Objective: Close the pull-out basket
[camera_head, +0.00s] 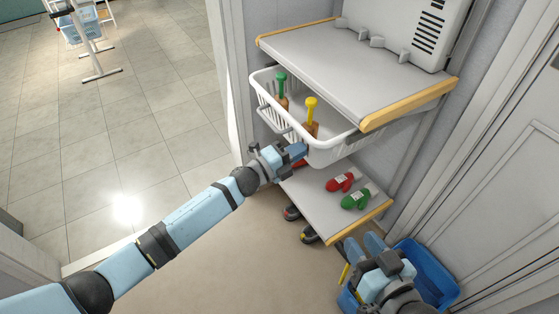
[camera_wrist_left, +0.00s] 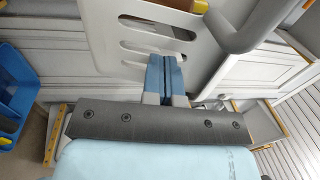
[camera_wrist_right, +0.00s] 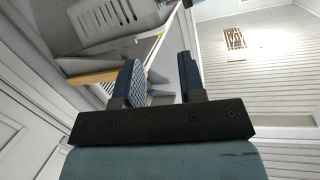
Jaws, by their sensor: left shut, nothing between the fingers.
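The white slotted pull-out basket (camera_head: 328,155) is partly out from under the grey shelf; its far end is hidden beneath it. It holds a green-handled tool (camera_head: 281,85) and a yellow-handled tool (camera_head: 311,108). A grey bar handle (camera_head: 274,124) runs along its front. My left gripper (camera_head: 301,150) is shut and empty at the basket's front, near the handle. In the left wrist view its fingers (camera_wrist_left: 165,76) are together against or just before the slotted wall (camera_wrist_left: 150,30); contact is unclear. My right gripper (camera_head: 362,246) is low at the right; its fingers (camera_wrist_right: 160,80) are apart and empty.
The grey shelf (camera_head: 350,60) with wooden edging carries a white appliance (camera_head: 410,30). A lower shelf (camera_head: 322,205) holds red (camera_head: 341,182) and green (camera_head: 360,198) items. A blue bin (camera_head: 437,265) stands below my right gripper. Floor at left is open.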

